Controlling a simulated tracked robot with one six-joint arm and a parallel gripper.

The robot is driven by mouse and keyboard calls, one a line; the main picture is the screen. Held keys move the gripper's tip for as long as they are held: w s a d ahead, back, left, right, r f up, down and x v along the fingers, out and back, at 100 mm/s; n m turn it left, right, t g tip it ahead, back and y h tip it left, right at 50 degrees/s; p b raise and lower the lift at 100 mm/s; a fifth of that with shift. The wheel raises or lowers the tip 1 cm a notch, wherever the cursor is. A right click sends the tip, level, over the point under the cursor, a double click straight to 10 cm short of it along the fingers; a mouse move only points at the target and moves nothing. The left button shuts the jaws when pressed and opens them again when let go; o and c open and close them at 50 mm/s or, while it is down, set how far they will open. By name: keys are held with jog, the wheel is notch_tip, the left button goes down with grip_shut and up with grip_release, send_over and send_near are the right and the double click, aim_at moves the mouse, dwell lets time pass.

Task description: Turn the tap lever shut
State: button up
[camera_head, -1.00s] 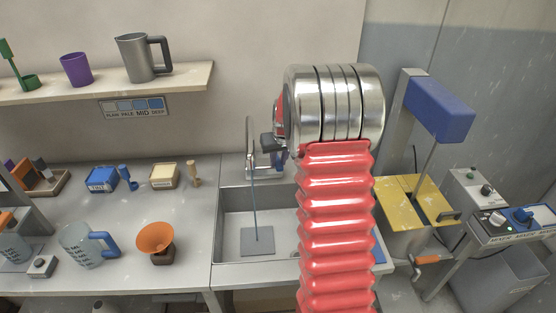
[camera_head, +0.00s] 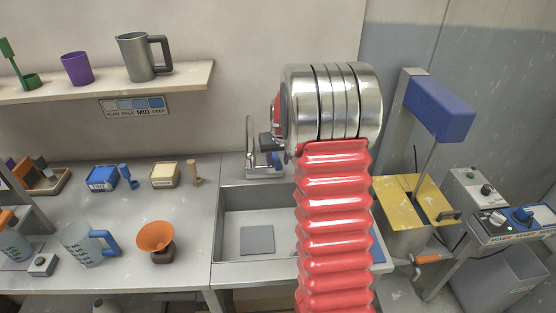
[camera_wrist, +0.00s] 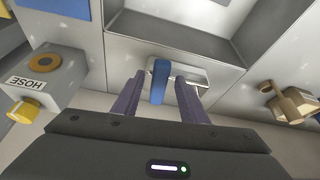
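The tap (camera_head: 250,145) stands at the back edge of the sink (camera_head: 228,215) in the head view, partly hidden behind my arm. No water stream shows below its spout. In the wrist view the blue tap lever (camera_wrist: 160,82) stands between the two dark fingers of my gripper (camera_wrist: 159,88). A gap shows on each side of the lever, so the gripper is open around it, not clamped. A pale metal tap part (camera_wrist: 188,70) shows behind the lever. In the head view my arm hides most of the gripper.
A box marked HOSE (camera_wrist: 45,82) with a yellow knob is left of my gripper in the wrist view. A tan and brown tool (camera_wrist: 290,102) is to the right. The counter left of the sink holds a jug (camera_head: 88,245) and an orange funnel (camera_head: 155,237). A shelf (camera_head: 100,84) hangs above.

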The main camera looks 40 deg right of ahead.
jog(key=shift+r, duration=0.15)
jog(key=v, duration=1.3)
jog(key=shift+s+r, duration=0.15)
jog(key=shift+s, duration=0.05)
